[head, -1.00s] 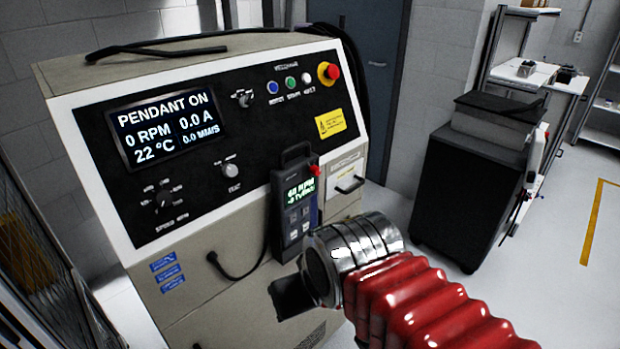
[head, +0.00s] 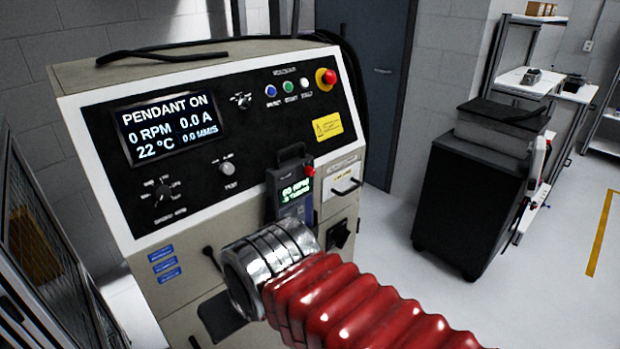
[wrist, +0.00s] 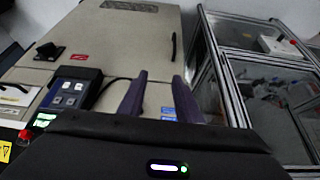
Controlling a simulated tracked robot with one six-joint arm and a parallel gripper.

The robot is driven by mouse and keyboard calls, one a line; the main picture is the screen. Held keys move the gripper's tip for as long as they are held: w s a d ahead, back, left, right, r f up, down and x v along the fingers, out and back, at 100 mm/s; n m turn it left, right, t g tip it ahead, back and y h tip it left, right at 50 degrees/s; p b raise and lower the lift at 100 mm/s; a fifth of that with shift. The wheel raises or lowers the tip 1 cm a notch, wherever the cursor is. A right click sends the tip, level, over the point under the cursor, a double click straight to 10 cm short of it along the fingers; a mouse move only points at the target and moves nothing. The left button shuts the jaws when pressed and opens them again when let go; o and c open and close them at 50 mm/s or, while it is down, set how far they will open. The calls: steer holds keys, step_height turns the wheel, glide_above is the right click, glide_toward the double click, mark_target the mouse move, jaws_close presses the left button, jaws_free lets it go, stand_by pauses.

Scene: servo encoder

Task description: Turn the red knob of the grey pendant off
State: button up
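The grey pendant (head: 291,195) hangs on the front of the machine cabinet in the head view, with its small green-lit screen showing. My arm hides its lower part. The red knob (head: 309,171) sits at the pendant's upper right edge. The fingers are not clear in the head view.
The panel display (head: 166,126) reads PENDANT ON, 0 RPM. A red emergency button (head: 326,77) and several small knobs share the panel. A dark switch (head: 340,234) is right of my arm. A framed enclosure (wrist: 262,70) flanks the cabinet.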

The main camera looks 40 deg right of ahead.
steer(key=shift+o, duration=0.6)
steer(key=m+t, duration=1.2)
steer(key=m, duration=2.4)
glide_toward(313, 173)
steer(key=s, duration=0.6)
steer(key=shift+w+d+f+y, duration=0.1)
steer(key=shift+d+f+y, duration=0.1)
steer(key=shift+d+y, duration=0.15)
steer(key=shift+w+n, duration=0.1)
steer(key=shift+n, duration=0.2)
steer(key=shift+w+a, duration=0.15)
steer(key=shift+w, duration=3.25)
steer(key=shift+w+a, duration=0.15)
steer(key=shift+w, duration=3.3)
